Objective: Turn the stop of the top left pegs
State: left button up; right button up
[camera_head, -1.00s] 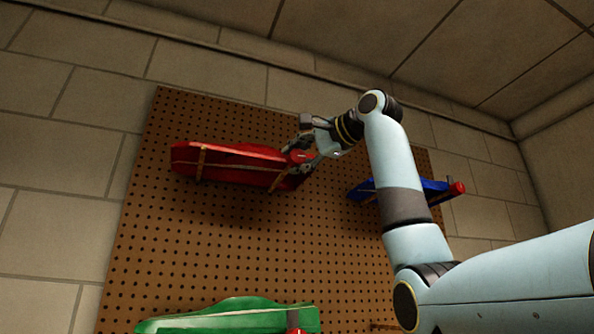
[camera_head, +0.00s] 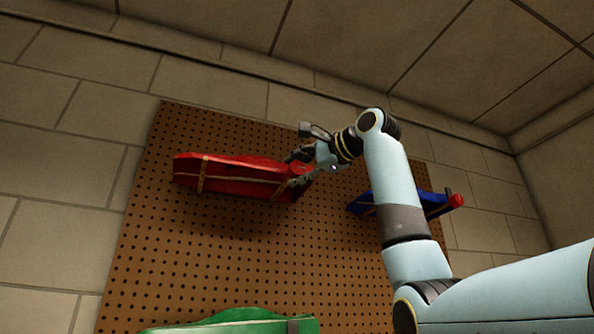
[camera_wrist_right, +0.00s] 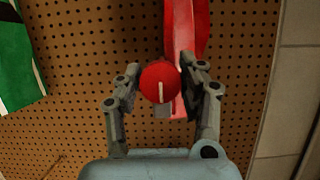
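A red car (camera_head: 235,176) hangs on pegs at the upper left of the brown pegboard. In the right wrist view, its round red stop (camera_wrist_right: 153,74) faces me and carries a pale, nearly upright line. My right gripper (camera_head: 302,169) is at the right end of the red car. In the wrist view, its two fingers (camera_wrist_right: 160,70) stand open on either side of the stop, very close to it. I cannot clearly see contact. The red car's body (camera_wrist_right: 180,30) shows behind the stop. My left gripper is not in view.
A green car (camera_head: 240,323) is lower on the pegboard (camera_head: 200,260); a green part also shows in the wrist view (camera_wrist_right: 14,55). The board between the red and green cars is clear.

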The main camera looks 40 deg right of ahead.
jog(key=shift+o, duration=1.3)
jog(key=shift+s, duration=0.1)
jog(key=s+d, duration=0.2)
jog(key=s, duration=0.9)
jog(key=shift+s, duration=0.35)
